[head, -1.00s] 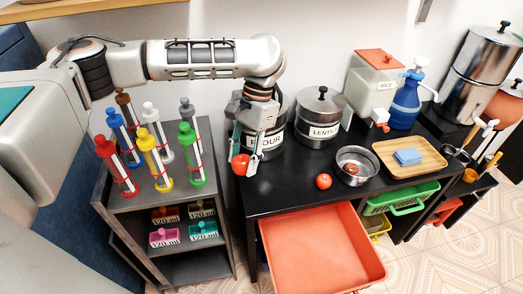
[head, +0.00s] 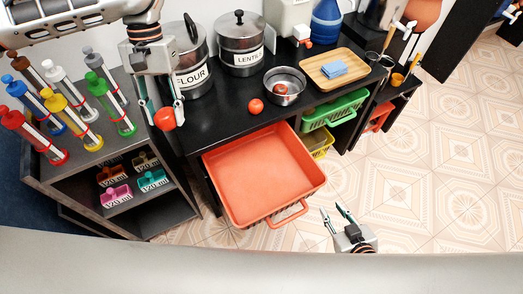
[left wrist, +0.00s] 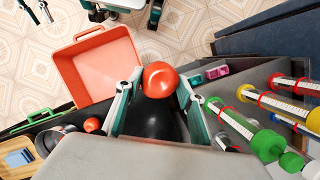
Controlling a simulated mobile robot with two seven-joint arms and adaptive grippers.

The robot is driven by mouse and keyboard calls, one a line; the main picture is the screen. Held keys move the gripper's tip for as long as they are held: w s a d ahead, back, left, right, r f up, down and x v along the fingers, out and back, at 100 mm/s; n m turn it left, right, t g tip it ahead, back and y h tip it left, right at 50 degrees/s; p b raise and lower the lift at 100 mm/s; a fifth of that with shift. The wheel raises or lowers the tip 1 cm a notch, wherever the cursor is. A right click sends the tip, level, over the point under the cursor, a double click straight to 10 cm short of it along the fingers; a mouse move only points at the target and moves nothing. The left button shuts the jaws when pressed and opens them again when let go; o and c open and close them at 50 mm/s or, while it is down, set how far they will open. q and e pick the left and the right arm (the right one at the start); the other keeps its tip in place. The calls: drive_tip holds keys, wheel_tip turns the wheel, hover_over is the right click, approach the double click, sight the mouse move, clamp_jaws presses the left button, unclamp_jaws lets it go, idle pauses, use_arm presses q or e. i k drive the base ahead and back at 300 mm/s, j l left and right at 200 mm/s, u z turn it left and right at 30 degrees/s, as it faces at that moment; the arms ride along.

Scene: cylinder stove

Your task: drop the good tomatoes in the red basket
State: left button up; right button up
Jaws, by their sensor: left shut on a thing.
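My left gripper (head: 164,108) is shut on a red tomato (head: 165,119), held at the counter's front left corner in the head view. This tomato also shows between the fingers in the left wrist view (left wrist: 159,79). The red basket (head: 312,190) is pulled out below the counter, to the right of the held tomato, and looks empty; it also shows in the left wrist view (left wrist: 105,65). A second tomato (head: 255,106) lies on the black counter. A third (head: 281,89) sits inside a metal bowl (head: 297,97). My right gripper (head: 337,214) is open and empty, beyond the basket's lower right corner.
Flour (head: 193,75) and lentil (head: 240,52) canisters stand behind on the black counter (head: 215,120). A wooden tray (head: 315,78) with a blue sponge lies right of the bowl. Green (head: 335,110) and yellow (head: 320,146) baskets sit below. Colored cylinders crowd the left shelf.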

sight(295, 172)
drive_tip(key=l+u, duration=0.1)
drive_tip(key=l, duration=0.3)
drive_tip(key=k+l+u, duration=0.15)
drive_tip(key=l, duration=0.2)
drive_tip(key=l+u, duration=0.1)
drive_tip(key=l, duration=0.3)
drive_tip(key=k+l+u, duration=0.15)
drive_tip(key=l, duration=0.2)
